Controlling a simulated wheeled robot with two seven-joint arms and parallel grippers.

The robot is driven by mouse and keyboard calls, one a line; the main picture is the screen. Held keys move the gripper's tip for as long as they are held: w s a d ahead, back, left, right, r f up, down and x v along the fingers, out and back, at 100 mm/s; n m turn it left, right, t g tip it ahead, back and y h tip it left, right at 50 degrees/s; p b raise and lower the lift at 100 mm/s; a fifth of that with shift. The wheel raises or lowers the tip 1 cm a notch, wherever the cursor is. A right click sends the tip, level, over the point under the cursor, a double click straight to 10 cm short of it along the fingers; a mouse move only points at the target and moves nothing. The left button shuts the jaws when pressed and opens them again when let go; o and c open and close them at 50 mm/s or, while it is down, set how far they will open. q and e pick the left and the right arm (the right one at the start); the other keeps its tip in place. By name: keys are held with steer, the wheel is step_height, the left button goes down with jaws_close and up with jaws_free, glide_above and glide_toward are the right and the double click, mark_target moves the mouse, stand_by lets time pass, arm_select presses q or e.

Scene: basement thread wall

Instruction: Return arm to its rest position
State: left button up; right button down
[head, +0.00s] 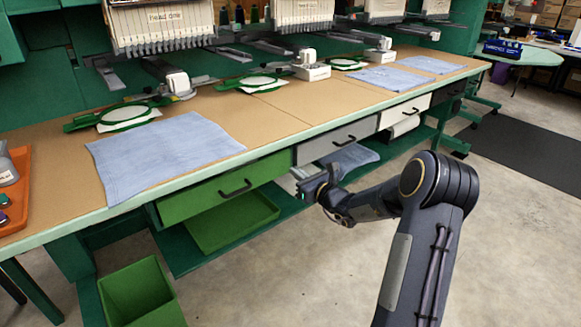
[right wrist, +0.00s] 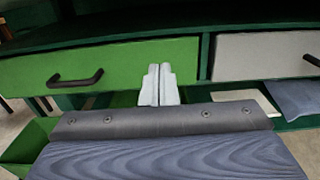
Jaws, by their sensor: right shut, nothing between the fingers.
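My right arm comes in from the lower right of the head view and bends left, toward the front of the long workbench. My right gripper (head: 308,186) is in front of the bench, just right of the green drawer (head: 190,204) and below the grey drawer (head: 325,146). In the right wrist view its two pale fingers (right wrist: 158,85) are pressed together with nothing between them. They overlap the right part of the green drawer front (right wrist: 125,62) in the picture; I cannot tell whether they touch it. My left arm and gripper are not in view.
The bench (head: 265,125) carries folded blue cloths (head: 165,150), green hoops (head: 122,115) and embroidery machines. Below are a green tray (head: 235,222), a lower shelf and a green bin (head: 138,290). An orange tray (head: 14,200) is far left.

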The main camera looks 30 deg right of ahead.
steer(key=s, duration=0.6)
steer(key=s+a+r+n+g+y, duration=0.4)
steer(key=s+a+r+n+y, duration=0.15)
steer(key=a+n, duration=0.45)
steer(key=s+a+r+n+g+y, duration=0.4)
steer(key=s+a+n, duration=0.3)
steer(key=a, duration=0.5)
steer(key=s+a+f+n+g+h, duration=0.1)
steer(key=s+f+n+g+h, duration=0.15)
steer(key=s+n, duration=0.6)
steer(key=s+a+f+n+g+h, duration=0.2)
steer(key=s+f+n+h, duration=0.2)
steer(key=s+n, duration=0.45)
step_height(320, 180, up, 26)
steer(key=s+d+p, duration=0.1)
steer(key=s+p, duration=0.1)
steer(key=p, duration=2.5)
steer(key=shift+r+m+h+p, duration=0.2)
steer(key=shift+m+h+p, duration=0.1)
steer(key=shift+h+p, duration=0.1)
